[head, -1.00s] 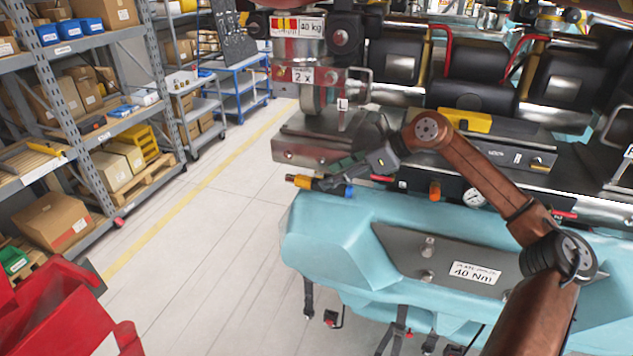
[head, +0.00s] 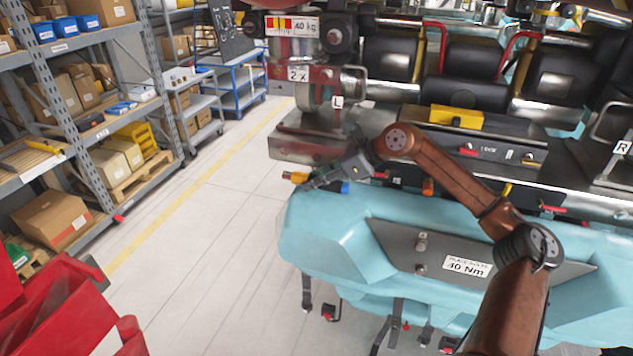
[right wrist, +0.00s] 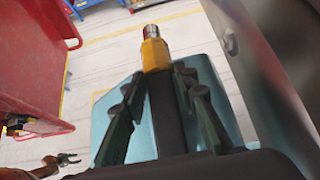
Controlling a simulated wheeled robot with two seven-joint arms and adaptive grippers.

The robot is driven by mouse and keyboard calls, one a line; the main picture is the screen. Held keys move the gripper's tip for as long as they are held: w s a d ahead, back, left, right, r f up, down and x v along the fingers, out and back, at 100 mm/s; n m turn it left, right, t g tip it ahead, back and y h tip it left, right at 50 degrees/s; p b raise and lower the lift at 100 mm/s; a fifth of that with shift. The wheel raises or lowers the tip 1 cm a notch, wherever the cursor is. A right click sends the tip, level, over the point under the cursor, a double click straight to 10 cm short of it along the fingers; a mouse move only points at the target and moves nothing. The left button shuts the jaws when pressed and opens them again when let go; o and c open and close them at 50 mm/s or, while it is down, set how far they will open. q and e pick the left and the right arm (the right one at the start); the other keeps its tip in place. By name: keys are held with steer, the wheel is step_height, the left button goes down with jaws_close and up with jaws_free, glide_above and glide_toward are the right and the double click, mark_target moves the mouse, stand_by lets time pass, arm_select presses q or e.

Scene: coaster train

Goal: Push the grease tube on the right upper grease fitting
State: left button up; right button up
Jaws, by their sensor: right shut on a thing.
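The grease tube (right wrist: 154,54) shows in the right wrist view as a yellow sleeve with a metal tip on a dark body. My right gripper (right wrist: 158,88) is shut on the tube between its dark green fingers. In the head view this gripper (head: 325,176) is at the left end of the train's front, above the teal fairing, its yellow end pointing left. The tube's tip is free in the air. I cannot make out the right upper grease fitting; an "R" plate (head: 622,147) is at the right edge. My left gripper (right wrist: 69,159) shows small at the wrist view's lower left, its fingers apart.
The teal fairing (head: 345,240) with a 40 Nm plate lies below the right arm. A metal block (head: 310,145) and an "L" label (head: 337,102) are just behind the gripper. A red cart (head: 60,320) stands lower left. The floor between is clear.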

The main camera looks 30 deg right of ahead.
steer(key=shift+w, duration=0.1)
jaws_close()
steer(key=shift+r, duration=0.15)
